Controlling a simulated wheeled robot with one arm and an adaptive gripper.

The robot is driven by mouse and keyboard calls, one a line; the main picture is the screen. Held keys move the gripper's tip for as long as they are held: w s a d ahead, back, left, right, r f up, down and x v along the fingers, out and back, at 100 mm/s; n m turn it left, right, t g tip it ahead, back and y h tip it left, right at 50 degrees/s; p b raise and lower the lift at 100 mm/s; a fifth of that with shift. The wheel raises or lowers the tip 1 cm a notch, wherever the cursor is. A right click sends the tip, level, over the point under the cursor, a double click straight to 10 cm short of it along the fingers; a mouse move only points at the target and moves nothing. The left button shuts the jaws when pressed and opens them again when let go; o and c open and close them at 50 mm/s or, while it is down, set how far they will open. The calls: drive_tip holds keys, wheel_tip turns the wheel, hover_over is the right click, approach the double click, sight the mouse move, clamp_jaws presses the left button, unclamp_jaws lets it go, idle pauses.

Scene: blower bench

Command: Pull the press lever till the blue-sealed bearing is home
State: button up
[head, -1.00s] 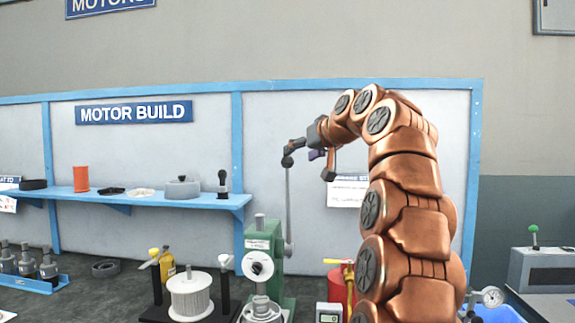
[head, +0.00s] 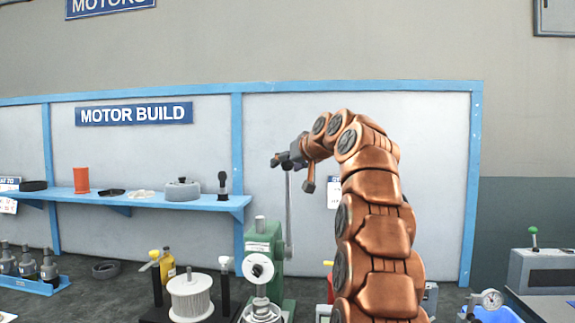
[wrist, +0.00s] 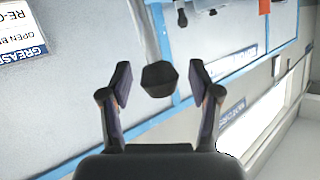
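The green press (head: 262,242) stands on the bench, its grey lever (head: 289,212) upright on its right side. In the wrist view, the dark lever knob (wrist: 160,80) lies between the two fingers of my gripper (wrist: 160,76), with a gap on each side. The fingers are open. A silver round part (head: 262,311) sits at the press's foot, cut by the picture's edge. No blue seal can be made out.
A white spool (head: 190,297) on a black stand is left of the press, with a yellow bottle (head: 167,265) behind. A blue shelf (head: 150,199) runs along the back panel. A dial gauge (head: 491,299) and grey box (head: 541,270) are at right.

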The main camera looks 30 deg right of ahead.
clamp_jaws()
idle(0.3)
drive_tip(key=shift+f, duration=0.1)
